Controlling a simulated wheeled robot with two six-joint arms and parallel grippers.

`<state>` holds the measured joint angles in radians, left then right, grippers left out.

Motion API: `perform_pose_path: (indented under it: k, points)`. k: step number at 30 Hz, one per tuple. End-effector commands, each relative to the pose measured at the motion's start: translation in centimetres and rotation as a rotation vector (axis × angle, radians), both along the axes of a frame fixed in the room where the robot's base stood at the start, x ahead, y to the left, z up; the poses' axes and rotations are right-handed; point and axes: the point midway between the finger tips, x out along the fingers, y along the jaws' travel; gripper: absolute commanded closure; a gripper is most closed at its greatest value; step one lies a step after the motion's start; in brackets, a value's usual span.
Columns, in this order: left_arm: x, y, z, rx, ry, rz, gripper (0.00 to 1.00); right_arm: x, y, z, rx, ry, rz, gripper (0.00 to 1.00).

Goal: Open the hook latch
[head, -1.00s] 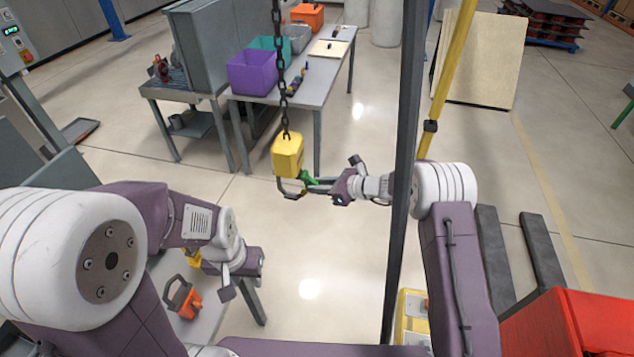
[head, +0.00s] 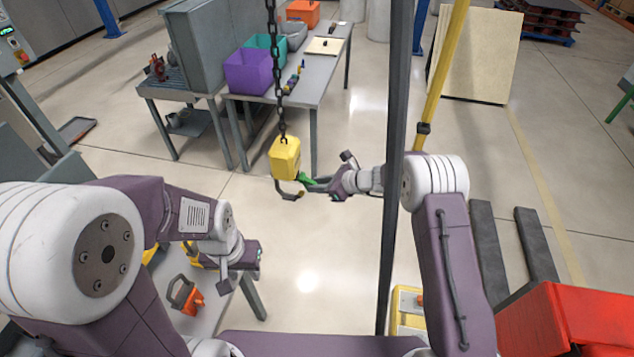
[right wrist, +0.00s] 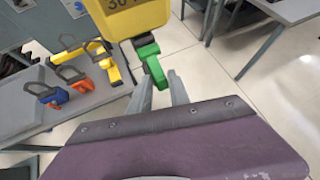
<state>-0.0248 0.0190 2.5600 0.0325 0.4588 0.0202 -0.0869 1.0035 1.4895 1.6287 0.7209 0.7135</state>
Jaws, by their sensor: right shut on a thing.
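A yellow hook block (head: 285,157) hangs from a dark chain (head: 279,85) in the head view. Its dark hook (head: 284,192) curves below it. A green latch (head: 307,180) is at the hook's right side, and it shows large below the block in the right wrist view (right wrist: 149,55). My right gripper (head: 318,184) reaches in from the right and is shut on the green latch; its grey fingers (right wrist: 160,92) lie on either side of the latch's lower end. My left gripper (head: 256,256) is low at the left, away from the hook; its jaw opening is not clear.
A grey table (right wrist: 70,112) holds spare hooks, orange (right wrist: 73,74), blue (right wrist: 51,96) and yellow. A workbench (head: 318,75) with a purple bin (head: 248,72) stands behind the block. A dark upright post (head: 396,200) crosses before my right arm. Floor below the hook is clear.

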Motion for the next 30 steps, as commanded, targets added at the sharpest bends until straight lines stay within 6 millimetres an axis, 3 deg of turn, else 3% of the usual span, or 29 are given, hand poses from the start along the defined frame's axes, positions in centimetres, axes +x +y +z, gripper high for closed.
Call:
perform_pose_path:
  k: [1, 18, 30]
  points:
    - [0.0, 0.0, 0.7, 0.0, 0.0, 0.0, 0.64, 0.3, -0.1, 0.8, -0.006, -0.005, -0.007, 1.0]
    - [0.0, 0.0, 4.1, 0.0, 0.0, 0.0, 0.64, 0.2, -0.5, 1.8, -0.11, 0.017, -0.007, 1.0]
    - [0.0, 0.0, 4.4, 0.0, 0.0, 0.0, 0.64, 0.2, -0.6, 1.6, -0.128, 0.02, -0.008, 1.0]
